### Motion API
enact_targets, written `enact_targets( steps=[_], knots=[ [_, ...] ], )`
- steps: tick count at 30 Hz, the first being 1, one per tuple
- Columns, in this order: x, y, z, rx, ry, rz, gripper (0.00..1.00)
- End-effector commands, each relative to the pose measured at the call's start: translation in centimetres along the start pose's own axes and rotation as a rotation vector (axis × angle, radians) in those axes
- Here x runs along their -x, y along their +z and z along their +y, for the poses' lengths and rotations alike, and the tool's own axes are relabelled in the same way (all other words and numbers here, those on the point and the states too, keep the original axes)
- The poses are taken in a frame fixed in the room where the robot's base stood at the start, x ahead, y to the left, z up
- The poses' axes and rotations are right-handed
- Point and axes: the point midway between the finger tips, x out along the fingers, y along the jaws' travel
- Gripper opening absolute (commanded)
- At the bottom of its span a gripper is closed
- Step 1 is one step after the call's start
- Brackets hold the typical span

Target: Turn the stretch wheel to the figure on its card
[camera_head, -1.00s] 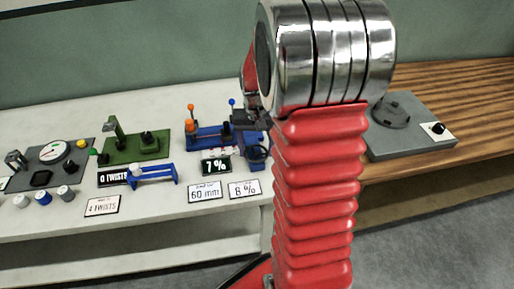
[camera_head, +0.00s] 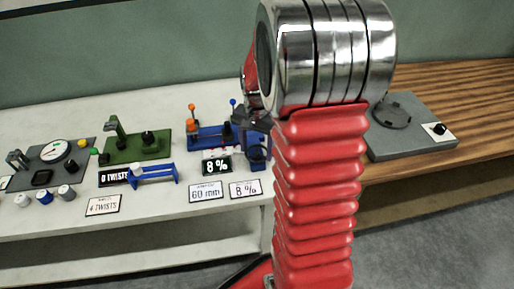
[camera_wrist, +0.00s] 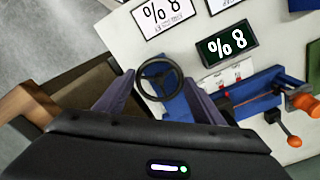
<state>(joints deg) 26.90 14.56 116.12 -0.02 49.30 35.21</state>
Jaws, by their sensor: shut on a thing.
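The stretch wheel is a small black handwheel (camera_wrist: 158,78) on the blue machine (camera_head: 210,136), seen from above in the wrist view. My gripper (camera_wrist: 158,92) has a finger on either side of the wheel and is shut on it. The white card (camera_head: 245,189) reads 8 %.
A 60 mm card (camera_head: 206,193) lies beside the 8 % card. A green device (camera_head: 135,148) and a grey panel with a dial (camera_head: 50,160) stand to the left. A blue stand (camera_head: 153,174) is in front. A grey block with a round plate (camera_head: 410,128) sits on the wood at right.

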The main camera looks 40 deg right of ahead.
Motion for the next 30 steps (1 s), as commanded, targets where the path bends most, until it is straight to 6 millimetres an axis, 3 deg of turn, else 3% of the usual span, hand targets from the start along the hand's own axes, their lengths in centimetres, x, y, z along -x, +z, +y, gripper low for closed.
enact_targets(
  steps=[3, 4, 12, 23, 30],
  knots=[
    [0.0, 0.1, 0.1, 0.001, 0.002, -0.002, 0.4],
    [0.0, 0.1, 0.1, 0.001, 0.002, -0.002, 0.63],
    [0.0, 0.0, 0.0, 0.001, 0.001, -0.001, 0.81],
    [0.5, 0.0, 0.0, 0.001, -0.001, 0.001, 0.81],
    [3.4, -0.1, 0.0, 0.001, -0.002, 0.003, 0.81]
  ],
)
